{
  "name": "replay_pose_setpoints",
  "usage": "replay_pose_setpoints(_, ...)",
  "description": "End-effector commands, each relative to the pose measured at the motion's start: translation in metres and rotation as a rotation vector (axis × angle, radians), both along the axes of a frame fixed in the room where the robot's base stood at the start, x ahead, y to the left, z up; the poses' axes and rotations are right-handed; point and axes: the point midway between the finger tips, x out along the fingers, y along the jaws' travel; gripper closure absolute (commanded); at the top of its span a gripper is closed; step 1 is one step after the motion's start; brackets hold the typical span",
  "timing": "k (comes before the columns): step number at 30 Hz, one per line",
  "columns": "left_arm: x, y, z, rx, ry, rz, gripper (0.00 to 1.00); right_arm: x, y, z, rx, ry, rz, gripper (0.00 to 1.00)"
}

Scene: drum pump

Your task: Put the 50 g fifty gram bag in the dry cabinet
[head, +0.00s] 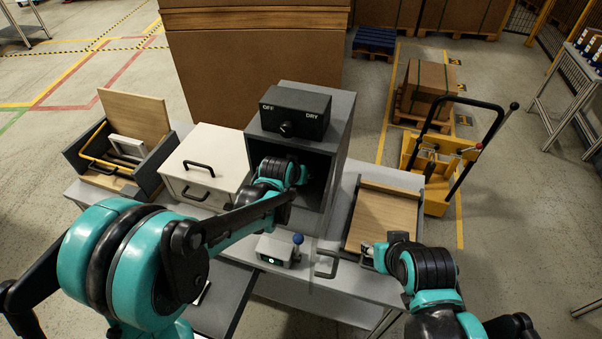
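The dry cabinet (343,135) is a grey box at the centre of the table, with its front open and a dark interior. A black control box (290,112) marked OFF and DRY sits on top, with a knob. My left arm reaches to the cabinet opening, and its wrist is at or inside the mouth. My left gripper's fingers are hidden or lost in the dark there. I cannot see the fifty gram bag. My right gripper (369,252) is low at the near left corner of a wooden-floored tray (402,187); its fingers are too small to read.
Further left is an open grey box (150,172) with a wooden lid. A small device (277,250) with a blue-knobbed lever and a dark handle (327,263) are in front of the cabinet.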

Motion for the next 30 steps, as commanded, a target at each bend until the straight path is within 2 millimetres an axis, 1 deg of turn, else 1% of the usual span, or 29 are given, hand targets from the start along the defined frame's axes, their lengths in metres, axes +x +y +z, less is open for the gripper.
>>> replay_pose_setpoints(4, 0.000, 0.000, 0.001, 0.000, 0.000, 0.000, 0.85, 0.000, 0.000, 0.001, 0.000, 0.000, 0.000, 0.60)
replay_pose_setpoints(8, 0.000, 0.000, -0.003, 0.000, 0.000, 0.000, 0.85, 0.000, 0.000, -0.002, 0.000, 0.000, 0.000, 0.60)
replay_pose_setpoints(9, 0.000, 0.000, -0.003, 0.000, 0.000, 0.000, 0.56, 0.000, 0.000, -0.002, 0.000, 0.000, 0.000, 0.60)
replay_pose_setpoints(11, 0.000, 0.000, -0.002, 0.000, 0.000, 0.000, 0.41, 0.000, 0.000, -0.002, 0.000, 0.000, 0.000, 0.60)
replay_pose_setpoints(20, 0.000, 0.000, -0.001, 0.000, 0.000, 0.000, 0.41, 0.000, 0.000, -0.001, 0.000, 0.000, 0.000, 0.60)
replay_pose_setpoints(23, -0.001, 0.000, 0.005, 0.000, 0.000, 0.000, 0.41, 0.000, 0.000, 0.004, 0.000, 0.000, 0.000, 0.60)
replay_pose_setpoints(26, -0.011, 0.004, 0.015, 0.000, 0.000, 0.000, 0.41, 0.000, 0.000, 0.008, 0.000, 0.000, 0.000, 0.60)
replay_pose_setpoints(30, -0.033, 0.011, 0.038, 0.000, 0.000, 0.000, 0.41, 0.000, 0.000, 0.019, 0.000, 0.000, 0.000, 0.60)
